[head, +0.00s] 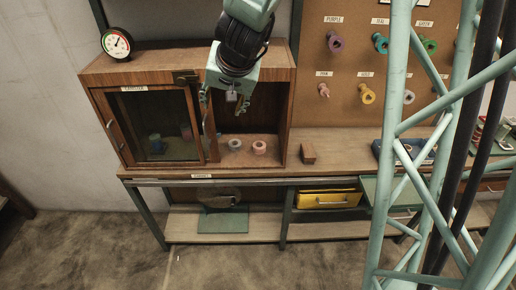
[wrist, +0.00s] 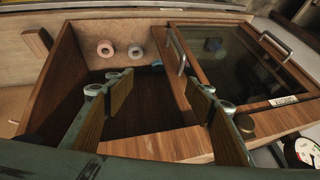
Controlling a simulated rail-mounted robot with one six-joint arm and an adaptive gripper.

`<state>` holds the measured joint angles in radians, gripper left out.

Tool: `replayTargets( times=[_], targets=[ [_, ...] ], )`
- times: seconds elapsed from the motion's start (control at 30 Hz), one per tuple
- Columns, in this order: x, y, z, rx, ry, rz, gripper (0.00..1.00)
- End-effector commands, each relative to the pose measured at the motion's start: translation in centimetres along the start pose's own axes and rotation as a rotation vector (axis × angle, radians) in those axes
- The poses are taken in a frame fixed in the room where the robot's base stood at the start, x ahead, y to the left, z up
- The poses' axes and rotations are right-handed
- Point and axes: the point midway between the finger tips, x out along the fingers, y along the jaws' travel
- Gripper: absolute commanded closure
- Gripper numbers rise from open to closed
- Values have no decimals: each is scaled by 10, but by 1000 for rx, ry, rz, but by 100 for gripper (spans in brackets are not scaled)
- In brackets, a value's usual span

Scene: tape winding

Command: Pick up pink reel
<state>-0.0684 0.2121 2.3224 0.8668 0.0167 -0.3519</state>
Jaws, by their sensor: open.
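The pink reel (head: 259,147) stands in the open right part of the wooden cabinet, near its front edge. A pale grey reel (head: 235,145) is close to its left. In the wrist view the pink reel (wrist: 105,48) is at the upper left, with the grey reel (wrist: 137,52) to its right. My gripper (head: 223,103) hangs in front of the cabinet's upper part, above and left of the pink reel. In the wrist view my gripper (wrist: 160,98) has its fingers wide apart with nothing between them. The pink reel lies beyond the fingertips, untouched.
A glass door (head: 152,122) covers the cabinet's left side, with dim reels behind it. A round gauge (head: 117,43) sits on top. A pegboard (head: 350,60) holds several coloured items. The cabinet's side walls flank the opening.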

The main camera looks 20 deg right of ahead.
Motion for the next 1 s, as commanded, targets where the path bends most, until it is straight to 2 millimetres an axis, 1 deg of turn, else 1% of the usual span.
replayTargets(
  times=[0.03, 0.1, 0.47, 0.77, 1.0],
  targets=[
    [10, 3, -1, 8, 1, 12, 50],
    [22, 8, -4, 22, 8, 30, 50],
    [77, 36, -12, 77, 41, 126, 50],
    [119, 66, -11, 115, 63, 219, 50],
    [152, 97, -4, 140, 79, 312, 50]
  ],
)
